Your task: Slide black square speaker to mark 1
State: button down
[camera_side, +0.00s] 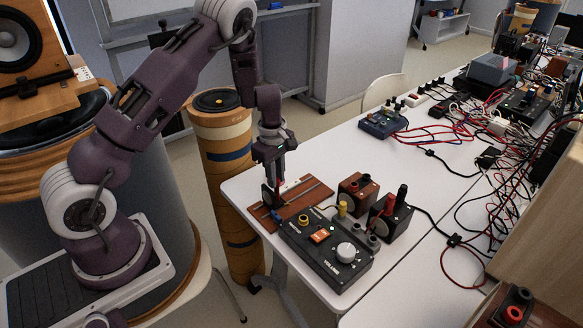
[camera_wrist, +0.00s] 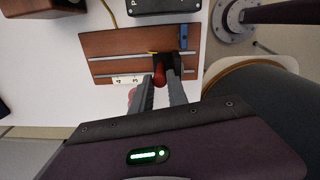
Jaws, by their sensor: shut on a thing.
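My gripper (camera_side: 273,180) is low over the near end of the wooden rail board (camera_side: 313,190). It is shut on the small black speaker (camera_wrist: 173,60), which has a red post on its near side. In the side view the speaker (camera_side: 267,195) is a dark shape under the fingers, partly hidden. The wrist view shows the fingers (camera_wrist: 162,82) around it, over the board's metal rails. A white number strip (camera_wrist: 130,79) lies along the board's edge, with marks that look like 3 and 4. Mark 1 cannot be made out; the fingers cover part of that edge.
A black control box (camera_side: 330,247) with a white knob stands beside the board. Two small speaker boxes (camera_side: 357,194) (camera_side: 392,218) stand to its right. A blue piece (camera_wrist: 183,37) sits on the board's end. Cables and devices crowd the far right; the white table (camera_side: 350,150) behind the board is clear.

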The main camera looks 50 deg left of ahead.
jog(key=shift+s+a, duration=0.1)
jog(key=shift+s, duration=0.25)
jog(key=c, duration=1.3)
grip_release()
jog(key=shift+s, duration=0.1)
jog(key=shift+r, duration=0.3)
notch_tip(320, 180, up, 6)
jog(key=shift+r, duration=0.25)
